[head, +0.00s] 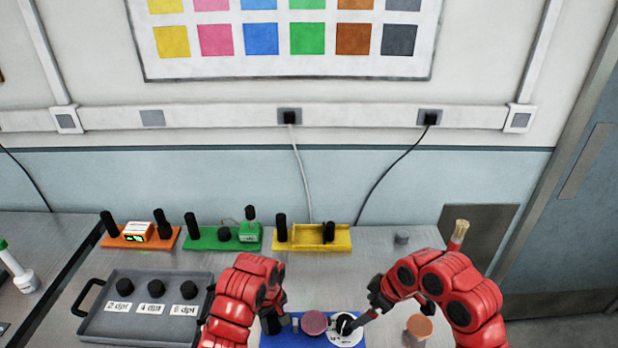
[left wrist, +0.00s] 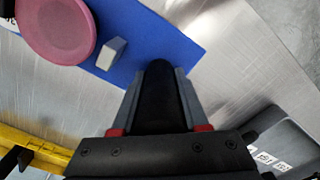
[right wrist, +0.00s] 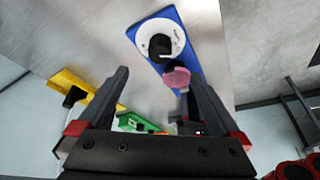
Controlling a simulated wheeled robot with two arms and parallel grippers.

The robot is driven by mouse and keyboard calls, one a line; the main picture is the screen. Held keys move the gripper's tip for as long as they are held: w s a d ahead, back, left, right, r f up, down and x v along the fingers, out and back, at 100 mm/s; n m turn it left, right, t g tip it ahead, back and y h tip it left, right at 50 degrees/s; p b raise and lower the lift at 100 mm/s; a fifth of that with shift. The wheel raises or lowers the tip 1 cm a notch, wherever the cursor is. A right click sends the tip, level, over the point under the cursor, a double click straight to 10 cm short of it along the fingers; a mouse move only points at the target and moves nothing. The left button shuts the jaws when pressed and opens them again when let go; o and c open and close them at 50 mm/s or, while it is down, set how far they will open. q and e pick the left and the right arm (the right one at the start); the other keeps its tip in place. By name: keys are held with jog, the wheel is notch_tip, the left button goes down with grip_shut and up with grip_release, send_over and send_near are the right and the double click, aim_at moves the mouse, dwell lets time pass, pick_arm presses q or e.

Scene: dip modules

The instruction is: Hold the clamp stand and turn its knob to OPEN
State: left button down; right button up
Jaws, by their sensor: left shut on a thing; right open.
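The clamp stand has a blue base (head: 325,342) with a pink disc (head: 314,322), small grey blocks and a white dial carrying a black knob (head: 345,324). My left gripper (head: 274,312) is at its left end. In the left wrist view my left gripper (left wrist: 160,85) is shut on a black upright post (left wrist: 158,95) at the end of the blue base. My right gripper (head: 368,307) is open, close to the knob's right side. In the right wrist view the knob (right wrist: 160,47) lies beyond the open fingers (right wrist: 157,78), apart from them. The dial's lettering is unreadable.
A grey tray (head: 145,325) with black knobs and labels stands at the left. Orange (head: 165,240), green (head: 200,238) and yellow (head: 345,238) modules line the back. An orange-topped cylinder (head: 419,327) and a brush (head: 458,236) are at the right.

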aim_at(346, 322)
dwell(0.3)
jog(key=c, duration=0.4)
jog(key=shift+s+a+m, duration=0.1)
jog(key=shift+m, duration=0.3)
jog(key=shift+c, duration=0.3)
jog(key=w+a+f+m+h, duration=0.1)
jog(key=f+m, duration=0.2)
jog(key=a+f+m+t+h, duration=0.1)
jog(key=f+m, duration=0.2)
jog(key=f, duration=0.1)
jog(key=w+a+f+m+h, duration=0.1)
jog(key=f+m, duration=0.2)
jog(key=f, duration=0.1)
jog(key=shift+w+a+t, duration=0.35)
jog(key=shift+t, duration=0.05)
grip_shut()
dwell(0.4)
